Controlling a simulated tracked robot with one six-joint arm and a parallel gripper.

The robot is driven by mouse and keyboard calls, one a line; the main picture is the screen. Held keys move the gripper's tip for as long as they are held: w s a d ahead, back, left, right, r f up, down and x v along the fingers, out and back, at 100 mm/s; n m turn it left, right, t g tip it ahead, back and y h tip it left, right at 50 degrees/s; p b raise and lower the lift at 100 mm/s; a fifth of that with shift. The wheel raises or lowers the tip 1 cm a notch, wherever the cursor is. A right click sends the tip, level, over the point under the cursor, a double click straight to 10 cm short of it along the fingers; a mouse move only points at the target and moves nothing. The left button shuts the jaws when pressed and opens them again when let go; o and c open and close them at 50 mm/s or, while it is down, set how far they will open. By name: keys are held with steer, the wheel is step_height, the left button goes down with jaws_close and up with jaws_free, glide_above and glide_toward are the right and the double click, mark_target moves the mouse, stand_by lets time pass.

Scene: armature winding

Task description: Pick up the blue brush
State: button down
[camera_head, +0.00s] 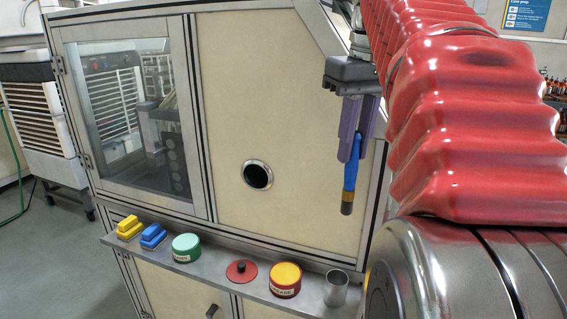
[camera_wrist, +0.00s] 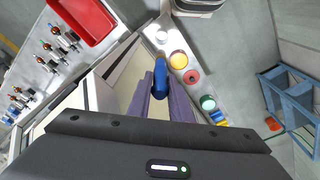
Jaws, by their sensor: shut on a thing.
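The blue brush (camera_head: 350,182) hangs upright, bristle end down, in my gripper (camera_head: 357,135) in the head view. Its tip is dark with a brass-coloured band. My gripper's purple fingers are shut on its upper part. The brush is in the air in front of the beige cabinet panel, above the shelf. In the wrist view the blue brush (camera_wrist: 160,78) shows end-on between the purple fingers (camera_wrist: 160,102).
A narrow metal shelf (camera_head: 222,254) holds a yellow block (camera_head: 129,227), a blue block (camera_head: 153,236), a green tin (camera_head: 186,247), a red lid (camera_head: 241,271), a yellow-topped red tin (camera_head: 286,279) and a metal cup (camera_head: 336,288). The panel has a round hole (camera_head: 257,175).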

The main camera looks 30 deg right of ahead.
steer(key=shift+r, duration=1.5)
steer(key=shift+s, duration=0.1)
